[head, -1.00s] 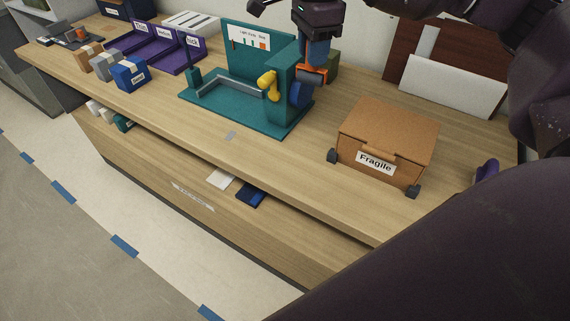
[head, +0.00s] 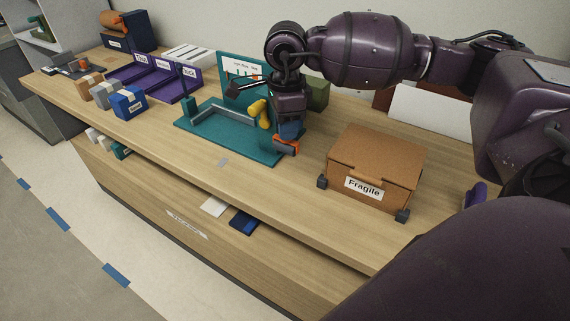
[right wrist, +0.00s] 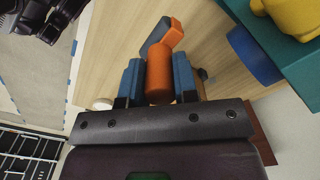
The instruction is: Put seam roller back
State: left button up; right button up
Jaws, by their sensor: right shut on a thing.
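My right gripper (head: 289,132) is shut on the seam roller (head: 286,147), just right of the teal station (head: 232,147). In the right wrist view the blue fingers of my right gripper (right wrist: 159,82) close on the roller's orange handle (right wrist: 159,75). Its grey and orange head points away from the gripper. A blue round part (right wrist: 254,56) on the teal panel is to the right of the roller, apart from it. In the head view, the arm and gripper hide part of the station's right side. My left gripper is not clearly in view.
A brown "Fragile" box (head: 375,165) stands right of the gripper. A yellow part (head: 259,111) sits on the teal station. Purple trays (head: 160,75) and small boxes (head: 128,103) are further left. The wooden counter (head: 265,195) in front is mostly clear.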

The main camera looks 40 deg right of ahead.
notch_tip(320, 180, down, 11)
jog(key=shift+r+b, duration=0.1)
jog(key=shift+b, duration=0.3)
jog(key=shift+f, duration=0.2)
jog(key=o, duration=0.9)
jog(key=shift+r, duration=0.1)
notch_tip(320, 180, up, 12)
jog(key=shift+r+p, duration=0.1)
jog(key=shift+p, duration=0.3)
dwell(0.3)
